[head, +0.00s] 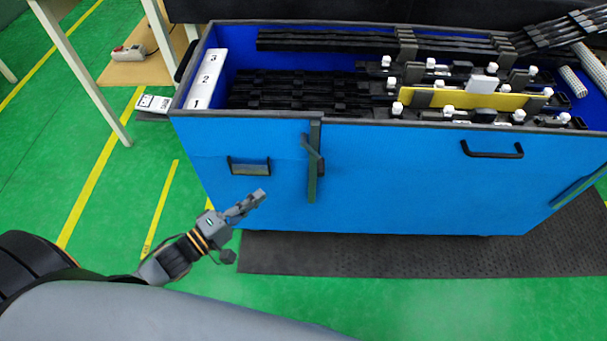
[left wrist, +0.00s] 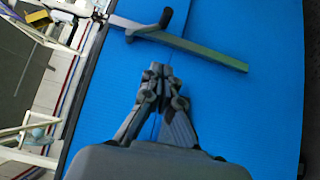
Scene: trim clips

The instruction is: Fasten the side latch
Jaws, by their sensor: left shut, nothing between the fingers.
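The side latch (head: 314,160) is a dark grey-green vertical bar with a short angled handle, on the front of a blue crate (head: 400,190). In the left wrist view the latch bar (left wrist: 195,50) runs across the upper part, with its dark handle (left wrist: 165,18) sticking out. My left gripper (head: 262,194) is shut and empty, in front of the crate, to the left of and a little below the latch. In the left wrist view its closed fingertips (left wrist: 160,70) point toward the latch bar, with blue panel seen between. My right gripper is out of view.
A black-framed handle (head: 249,166) sits on the panel left of the latch, and another handle (head: 492,150) sits to the right. The crate holds several black trim strips (head: 300,92). A black mat (head: 420,254) lies in front on the green floor.

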